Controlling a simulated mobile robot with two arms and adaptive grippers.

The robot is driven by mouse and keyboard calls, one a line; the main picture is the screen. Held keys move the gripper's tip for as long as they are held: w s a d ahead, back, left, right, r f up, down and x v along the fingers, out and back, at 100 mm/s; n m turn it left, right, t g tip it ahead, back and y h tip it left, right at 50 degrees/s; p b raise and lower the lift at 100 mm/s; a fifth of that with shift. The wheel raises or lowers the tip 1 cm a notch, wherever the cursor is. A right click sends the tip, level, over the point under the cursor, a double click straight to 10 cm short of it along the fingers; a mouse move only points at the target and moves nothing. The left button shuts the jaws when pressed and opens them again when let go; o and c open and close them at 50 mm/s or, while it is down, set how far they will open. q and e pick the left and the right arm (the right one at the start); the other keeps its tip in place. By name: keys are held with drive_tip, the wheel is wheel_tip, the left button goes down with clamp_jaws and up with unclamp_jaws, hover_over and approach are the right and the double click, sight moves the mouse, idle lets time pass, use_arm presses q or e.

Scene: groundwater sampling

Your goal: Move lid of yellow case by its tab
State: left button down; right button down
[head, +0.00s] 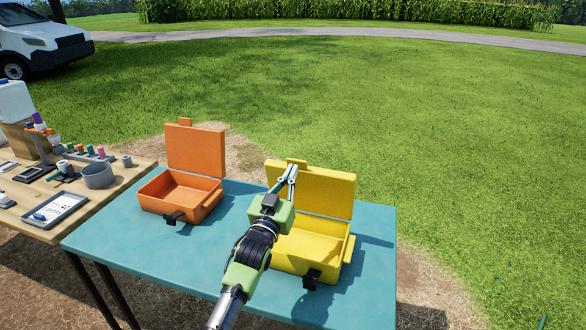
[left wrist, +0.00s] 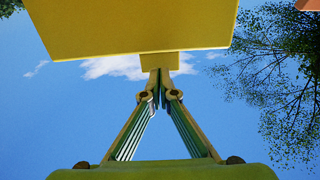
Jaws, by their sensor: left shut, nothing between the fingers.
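The yellow case (head: 312,252) stands on the teal table with its lid (head: 330,190) raised upright. The lid's tab (head: 297,162) sticks up from its top edge, toward the left. My left gripper (head: 292,169) is just in front of the lid near the tab, with its fingers pointing up. In the left wrist view the fingertips (left wrist: 160,72) meet, with the yellow tab (left wrist: 160,62) right beyond them and the lid (left wrist: 140,28) above. Nothing shows between the fingers, and I cannot tell whether they touch the tab.
An open orange case (head: 180,190) stands left of the yellow one on the teal table (head: 110,235). A wooden table (head: 20,218) with a grey pot (head: 97,175), bottles and a tray (head: 60,208) adjoins it. Free table surface lies right of the yellow case.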

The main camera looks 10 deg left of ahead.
use_arm(q)
drive_tip(key=shift+x, duration=0.9)
drive_tip(key=shift+r, duration=0.1)
